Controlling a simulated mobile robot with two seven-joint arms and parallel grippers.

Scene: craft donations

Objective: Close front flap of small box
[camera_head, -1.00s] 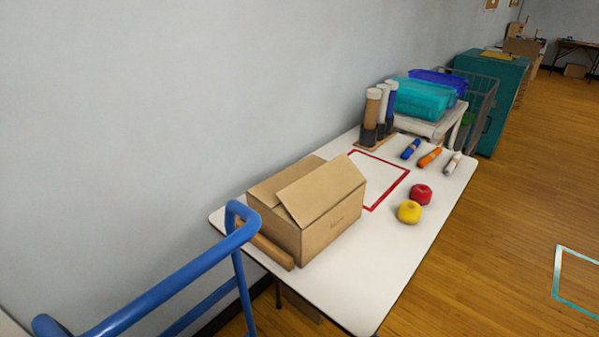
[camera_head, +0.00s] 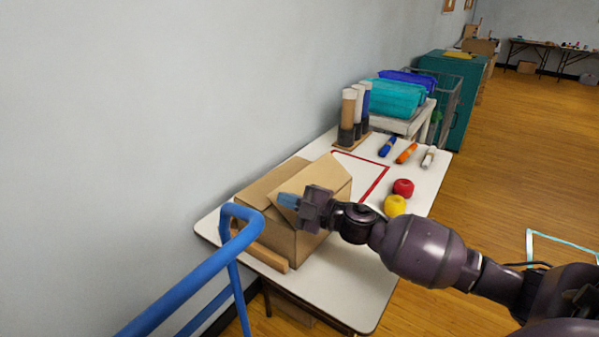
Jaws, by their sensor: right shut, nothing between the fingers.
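The small cardboard box (camera_head: 286,248) stands on the white table near its left end, close to the wall. One flap (camera_head: 324,181) is raised at a slant over the top, and another flap (camera_head: 262,187) lies on the left side of the top. My right gripper (camera_head: 287,201) is shut and empty, with its bluish fingertips at the top of the box by the slanted flap. I cannot tell whether they touch it. The gripper and wrist hide part of the box's front right side. My left gripper is not in view.
A blue rail (camera_head: 190,286) stands at the front left of the table (camera_head: 340,300). A wooden strip (camera_head: 258,251) lies beside the box.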

